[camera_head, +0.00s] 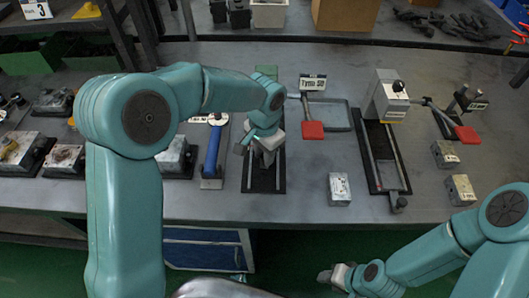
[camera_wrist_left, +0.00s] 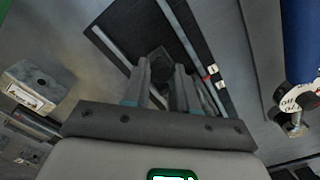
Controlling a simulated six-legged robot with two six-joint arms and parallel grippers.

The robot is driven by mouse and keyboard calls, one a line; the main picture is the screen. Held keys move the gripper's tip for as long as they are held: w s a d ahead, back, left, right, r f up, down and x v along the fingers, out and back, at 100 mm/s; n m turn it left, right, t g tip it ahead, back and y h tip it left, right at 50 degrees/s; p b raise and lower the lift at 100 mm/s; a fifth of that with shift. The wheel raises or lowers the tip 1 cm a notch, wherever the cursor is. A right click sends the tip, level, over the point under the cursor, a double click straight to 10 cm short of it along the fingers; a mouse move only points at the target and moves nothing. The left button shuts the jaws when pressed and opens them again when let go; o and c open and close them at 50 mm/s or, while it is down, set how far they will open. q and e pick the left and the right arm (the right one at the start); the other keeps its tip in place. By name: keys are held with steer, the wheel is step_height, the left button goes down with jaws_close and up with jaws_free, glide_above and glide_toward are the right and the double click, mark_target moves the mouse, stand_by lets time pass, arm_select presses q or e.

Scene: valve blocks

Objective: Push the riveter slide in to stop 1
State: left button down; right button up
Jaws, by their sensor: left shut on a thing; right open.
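My left gripper (camera_head: 262,150) is over a black rail plate (camera_head: 264,182) in the middle of the bench. In the left wrist view the gripper (camera_wrist_left: 160,85) is shut on a dark knob (camera_wrist_left: 160,62), probably the slide's handle. The plate (camera_wrist_left: 125,25) has pale rails, with a red mark (camera_wrist_left: 210,71) and small white tags (camera_wrist_left: 220,84) beside one rail. The tag digits are hard to read. The gripper hides most of the slide in the head view. My right gripper (camera_head: 338,274) is open and empty in front of the bench.
A second black rail plate (camera_head: 384,160) with a grey-white block (camera_head: 385,98) stands to the right. A blue-handled tool (camera_head: 211,150) is close on the left. A red-ended lever (camera_head: 313,130) and a small metal block (camera_head: 340,188) lie to the right.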

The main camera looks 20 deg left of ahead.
arm_select(q)
steer(key=c, duration=0.9)
jaws_free()
steer(key=shift+s, duration=0.1)
steer(key=shift+r, duration=0.1)
steer(key=shift+r, duration=0.35)
step_height(320, 180, up, 16)
steer(key=p, duration=0.1)
steer(key=shift+f, duration=0.2)
